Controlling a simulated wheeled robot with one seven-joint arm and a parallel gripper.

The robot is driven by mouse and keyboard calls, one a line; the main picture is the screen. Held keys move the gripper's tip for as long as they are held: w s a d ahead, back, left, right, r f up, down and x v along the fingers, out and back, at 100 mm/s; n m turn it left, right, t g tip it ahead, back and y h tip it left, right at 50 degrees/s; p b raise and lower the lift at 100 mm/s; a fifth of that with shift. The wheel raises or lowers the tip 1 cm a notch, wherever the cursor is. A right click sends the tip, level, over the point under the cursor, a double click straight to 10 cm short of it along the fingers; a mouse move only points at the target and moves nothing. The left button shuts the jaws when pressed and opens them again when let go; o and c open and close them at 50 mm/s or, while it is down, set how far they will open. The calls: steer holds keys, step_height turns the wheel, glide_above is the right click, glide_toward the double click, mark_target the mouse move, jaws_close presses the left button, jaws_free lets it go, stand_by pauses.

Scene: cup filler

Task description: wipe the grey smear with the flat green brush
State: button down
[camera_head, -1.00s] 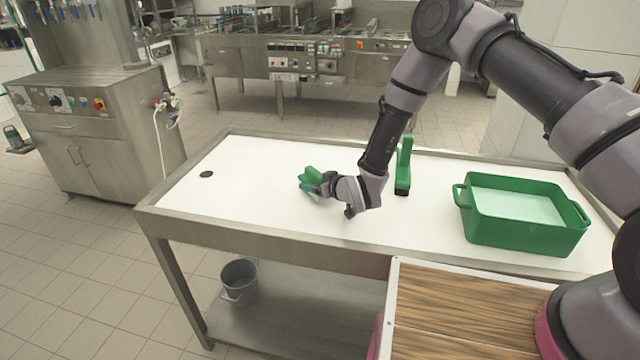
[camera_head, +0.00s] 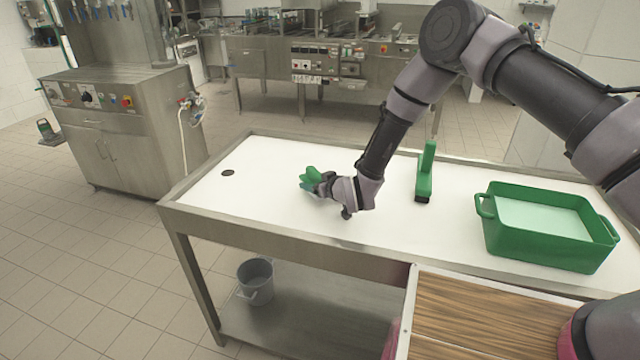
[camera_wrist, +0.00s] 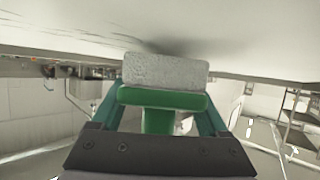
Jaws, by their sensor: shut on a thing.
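My gripper (camera_head: 318,186) is shut on a green brush (camera_head: 311,174), low over the white tabletop left of the table's middle. In the wrist view the brush (camera_wrist: 163,99) lies crosswise between the green fingers, with a pale grey, rough pad on its far side facing the white surface. I cannot tell whether the pad touches the surface. A dark blur shows on the white beyond the pad; I cannot tell whether it is smear or shadow.
A green tub (camera_head: 550,243) is on the right of the table (camera_head: 290,238). A small dark round spot (camera_head: 228,173) lies at the left. A grey bucket (camera_head: 256,281) stands on the lower shelf.

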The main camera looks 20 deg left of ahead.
mark_target(316, 171)
steer(key=shift+r, duration=3)
steer(key=shift+r, duration=0.1)
steer(key=shift+w+r, duration=0.1)
steer(key=shift+r, duration=1.25)
steer(key=shift+d, duration=0.1)
